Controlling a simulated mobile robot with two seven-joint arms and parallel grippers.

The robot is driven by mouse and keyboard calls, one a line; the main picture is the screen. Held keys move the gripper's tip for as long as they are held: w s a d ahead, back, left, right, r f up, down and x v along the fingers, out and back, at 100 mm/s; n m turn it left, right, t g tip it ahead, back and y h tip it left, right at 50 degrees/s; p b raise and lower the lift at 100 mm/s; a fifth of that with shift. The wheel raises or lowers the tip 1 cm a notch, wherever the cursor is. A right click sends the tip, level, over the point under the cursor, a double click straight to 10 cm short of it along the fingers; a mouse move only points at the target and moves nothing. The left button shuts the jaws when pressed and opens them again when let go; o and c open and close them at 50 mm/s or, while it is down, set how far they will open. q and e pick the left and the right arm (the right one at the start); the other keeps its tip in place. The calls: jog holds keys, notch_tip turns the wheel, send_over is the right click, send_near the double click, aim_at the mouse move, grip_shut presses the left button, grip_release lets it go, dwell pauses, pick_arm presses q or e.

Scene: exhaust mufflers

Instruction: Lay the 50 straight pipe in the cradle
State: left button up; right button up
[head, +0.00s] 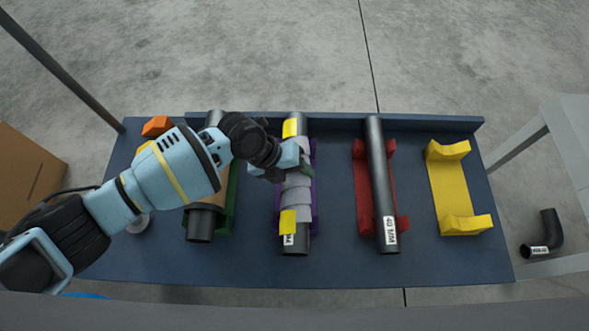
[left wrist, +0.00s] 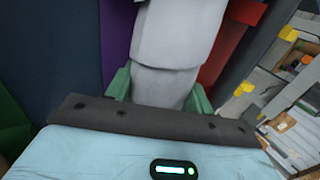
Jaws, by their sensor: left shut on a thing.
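A dark pipe (head: 296,244) with a grey wrapped middle, yellow bands and a white label lies lengthwise over the purple cradle (head: 315,185). The label is too small to read surely. My left gripper (head: 297,173) reaches in from the left and is shut around the grey middle. In the left wrist view the grey section (left wrist: 170,75) runs between the green fingers of my left gripper (left wrist: 160,90). Whether the pipe rests fully in the purple cradle or sits slightly above it, I cannot tell. My right gripper is not in view.
A labelled dark pipe (head: 380,180) lies in the red cradle (head: 361,180). Another pipe (head: 201,226) lies in the green cradle (head: 229,205), partly under my arm. The yellow cradle (head: 452,190) is empty. An orange block (head: 157,126) sits at the table's (head: 340,270) back left. A bent pipe (head: 549,235) is at far right.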

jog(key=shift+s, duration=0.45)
pick_arm(q)
jog(key=shift+f, duration=0.15)
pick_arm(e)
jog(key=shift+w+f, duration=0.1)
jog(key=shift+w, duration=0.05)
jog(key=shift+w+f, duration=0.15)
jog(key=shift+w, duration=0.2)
pick_arm(q)
jog(key=o, duration=1.2)
jog(key=shift+o, duration=1)
jog(key=shift+f, duration=0.1)
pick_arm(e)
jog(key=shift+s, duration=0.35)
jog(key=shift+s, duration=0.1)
